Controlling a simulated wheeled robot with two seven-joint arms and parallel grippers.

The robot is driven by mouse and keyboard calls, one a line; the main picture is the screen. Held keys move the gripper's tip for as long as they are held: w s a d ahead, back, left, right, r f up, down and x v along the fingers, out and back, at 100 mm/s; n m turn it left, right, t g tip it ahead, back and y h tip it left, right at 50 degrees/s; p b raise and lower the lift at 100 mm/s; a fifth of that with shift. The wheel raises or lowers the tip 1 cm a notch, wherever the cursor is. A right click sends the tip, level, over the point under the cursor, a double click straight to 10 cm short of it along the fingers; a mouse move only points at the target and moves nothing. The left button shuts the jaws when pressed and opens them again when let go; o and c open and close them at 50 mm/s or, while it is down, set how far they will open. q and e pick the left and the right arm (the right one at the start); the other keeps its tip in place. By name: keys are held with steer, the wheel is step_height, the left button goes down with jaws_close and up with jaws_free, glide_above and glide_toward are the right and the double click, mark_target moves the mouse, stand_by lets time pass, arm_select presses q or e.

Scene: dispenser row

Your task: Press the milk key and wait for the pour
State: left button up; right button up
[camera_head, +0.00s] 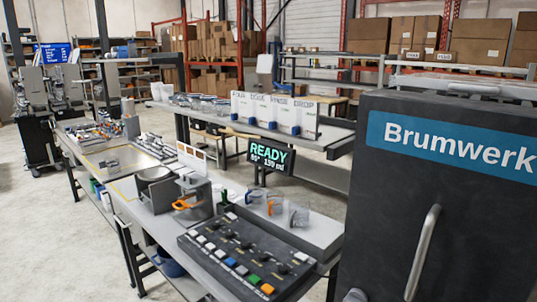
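A dark sloped control panel (245,258) lies on the front end of the long bench. It has black knobs and a front row of small keys: several white keys, a blue key (230,262), a green key (254,280) and an orange key (267,289). Key labels are too small to read, so I cannot tell which is the milk key. A black display (271,156) behind the panel reads READY in green, with a smaller line that looks like a temperature and a volume in ml. No pour is visible. Neither of my grippers is in view.
A large dark Brumwerk cabinet (450,215) with a metal handle (422,252) fills the right. Small cups (275,204) stand behind the panel. A metal container with an orange part (187,204) stands left of it. Open floor (45,235) lies at left.

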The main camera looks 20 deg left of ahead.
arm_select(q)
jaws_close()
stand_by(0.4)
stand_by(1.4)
